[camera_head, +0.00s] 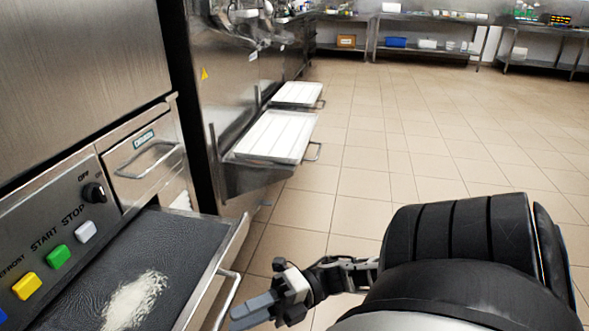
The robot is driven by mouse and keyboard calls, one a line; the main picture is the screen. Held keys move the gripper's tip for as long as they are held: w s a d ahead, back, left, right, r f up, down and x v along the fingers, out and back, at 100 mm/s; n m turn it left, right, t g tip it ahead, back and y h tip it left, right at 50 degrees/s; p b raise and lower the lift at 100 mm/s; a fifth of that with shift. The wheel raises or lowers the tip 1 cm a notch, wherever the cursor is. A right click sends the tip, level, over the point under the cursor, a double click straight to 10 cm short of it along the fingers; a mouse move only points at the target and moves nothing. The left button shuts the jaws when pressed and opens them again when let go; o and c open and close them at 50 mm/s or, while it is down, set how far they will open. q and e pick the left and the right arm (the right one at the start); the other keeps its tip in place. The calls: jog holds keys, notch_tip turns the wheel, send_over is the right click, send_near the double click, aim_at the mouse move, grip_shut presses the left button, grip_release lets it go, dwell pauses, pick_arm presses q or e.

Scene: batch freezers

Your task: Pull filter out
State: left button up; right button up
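A steel machine fills the left side. On its front is a small steel drawer-like panel (143,165) with a bar handle (149,158) and a small label that I cannot read; I cannot tell whether this is the filter. Below it a dark tray (130,250) with a steel rim sticks out, with a patch of white grains (135,300) on it. A bar handle (226,295) runs along the tray's outer edge. My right gripper (243,313) is just right of this handle, low in the view; contact is unclear, as is its opening. My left gripper is not in view.
A control panel (60,245) has a black knob (94,192) and several coloured buttons. Beyond, two pale trays (272,136) (297,94) jut from neighbouring machines into the aisle. Tiled floor (390,130) is open to the right. Steel shelves (425,50) line the far wall.

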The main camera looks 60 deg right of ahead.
jog(key=v, duration=1)
jog(key=shift+s+d, duration=0.2)
jog(key=shift+d, duration=0.15)
